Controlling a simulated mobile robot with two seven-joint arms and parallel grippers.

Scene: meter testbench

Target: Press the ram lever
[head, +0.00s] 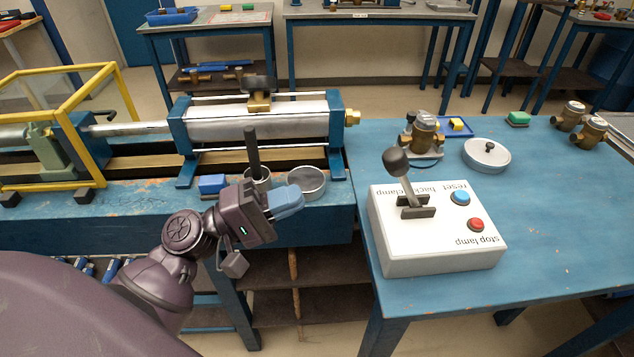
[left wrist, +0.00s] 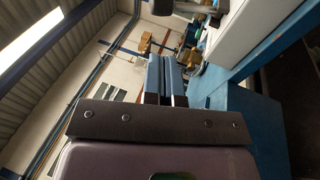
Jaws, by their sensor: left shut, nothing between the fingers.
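The ram lever (head: 407,184) stands in a slot on top of the white control box (head: 430,258), with a round black knob at its upper end. It leans to the left in the head view. My left gripper (head: 289,198) is shut and empty, its blue fingers together. It is to the left of the control box, apart from the lever, over the front edge of the blue bench. In the left wrist view the shut fingers (left wrist: 166,80) point away from the camera. My right gripper is not in view.
The box also carries a blue button (head: 460,198) and a red button (head: 476,225). A hydraulic cylinder (head: 258,120) lies behind my left gripper. A round metal dish (head: 306,182) is close to the fingers. Brass meters (head: 590,131) stand at right. The right bench top is mostly clear.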

